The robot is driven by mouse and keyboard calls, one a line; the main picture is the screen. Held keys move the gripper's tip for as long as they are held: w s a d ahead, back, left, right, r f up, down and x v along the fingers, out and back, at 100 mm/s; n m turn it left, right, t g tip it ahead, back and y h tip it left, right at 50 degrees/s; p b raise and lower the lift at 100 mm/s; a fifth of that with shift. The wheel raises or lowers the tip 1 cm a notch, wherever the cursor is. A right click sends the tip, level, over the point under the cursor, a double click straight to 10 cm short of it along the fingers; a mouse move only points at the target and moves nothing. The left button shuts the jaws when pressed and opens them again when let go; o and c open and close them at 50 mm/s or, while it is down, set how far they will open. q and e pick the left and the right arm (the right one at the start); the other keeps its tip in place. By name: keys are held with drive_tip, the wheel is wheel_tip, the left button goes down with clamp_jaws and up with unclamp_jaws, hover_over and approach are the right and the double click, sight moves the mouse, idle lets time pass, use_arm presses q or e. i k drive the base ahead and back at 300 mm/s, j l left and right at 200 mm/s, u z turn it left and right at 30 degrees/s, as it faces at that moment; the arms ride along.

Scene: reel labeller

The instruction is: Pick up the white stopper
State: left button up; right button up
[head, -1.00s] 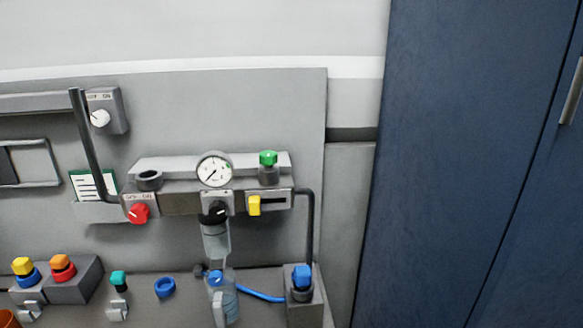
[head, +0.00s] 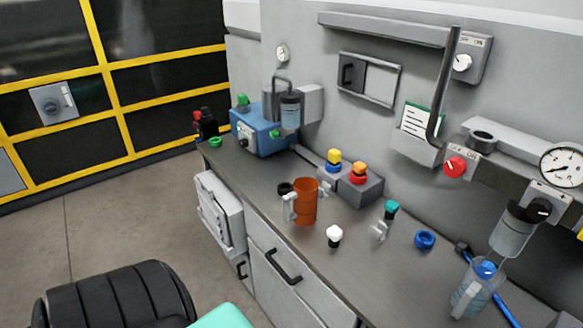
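The white stopper (head: 334,232) stands on the grey bench top (head: 365,273) in the head view, near the bench's front edge. It has a white rounded top, and its lower part looks dark. It is just right of and nearer than the orange mug (head: 305,203). Nothing touches it. Neither of my grippers is in view.
Yellow (head: 334,156) and orange (head: 359,169) stoppers sit at a grey block behind. A black chair (head: 115,295) stands at lower left. Floor (head: 110,205) is clear beyond it.

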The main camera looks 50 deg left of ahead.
sight(334, 234)
drive_tip(key=u, duration=1.15)
